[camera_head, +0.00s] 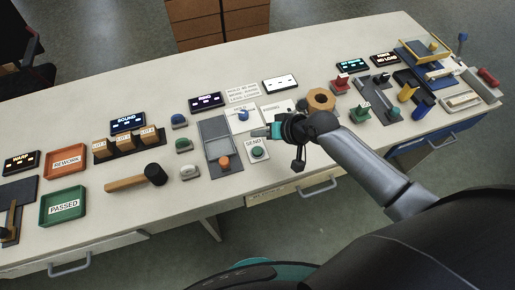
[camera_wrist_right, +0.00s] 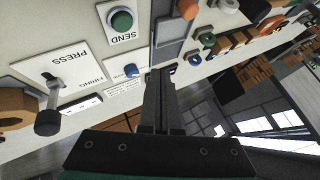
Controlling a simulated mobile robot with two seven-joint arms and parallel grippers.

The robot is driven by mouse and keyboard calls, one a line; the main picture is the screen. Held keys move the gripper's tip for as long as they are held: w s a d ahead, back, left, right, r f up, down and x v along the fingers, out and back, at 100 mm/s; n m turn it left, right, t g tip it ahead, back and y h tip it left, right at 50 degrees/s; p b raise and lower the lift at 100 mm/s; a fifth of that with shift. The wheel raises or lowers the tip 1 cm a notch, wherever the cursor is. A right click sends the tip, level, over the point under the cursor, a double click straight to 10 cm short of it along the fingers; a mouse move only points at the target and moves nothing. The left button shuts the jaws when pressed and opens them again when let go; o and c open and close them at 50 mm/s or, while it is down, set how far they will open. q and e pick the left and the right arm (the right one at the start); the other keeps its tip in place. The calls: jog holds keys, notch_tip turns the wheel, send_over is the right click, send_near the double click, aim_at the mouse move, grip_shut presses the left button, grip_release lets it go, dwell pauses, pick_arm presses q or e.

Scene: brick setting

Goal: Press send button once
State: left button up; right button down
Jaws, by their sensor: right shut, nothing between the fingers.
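The send button is a green round button (camera_head: 257,153) on a white plate marked SEND, near the front edge of the table in the head view. It also shows in the right wrist view (camera_wrist_right: 121,20), upside down, at the top. My right gripper (camera_head: 254,132) is shut and empty, just behind the button in the head view and apart from it. My left gripper is not in view.
A grey panel with an orange knob (camera_head: 224,161) lies left of the send plate. A PRESS lever (camera_wrist_right: 50,108) stands near my right gripper. An orange hexagonal piece (camera_head: 321,99) stands right.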

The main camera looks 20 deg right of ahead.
aim_at(260, 153)
jog(key=shift+w+d+r, duration=0.2)
jog(key=shift+w+d, duration=0.05)
jog(key=shift+w, duration=0.25)
jog(key=shift+f, duration=0.15)
notch_tip(260, 153, down, 8)
jog(key=b, duration=0.8)
jog(key=shift+b, duration=0.35)
jog(key=shift+f, duration=0.3)
dwell(1.2)
jog(key=shift+f, duration=0.4)
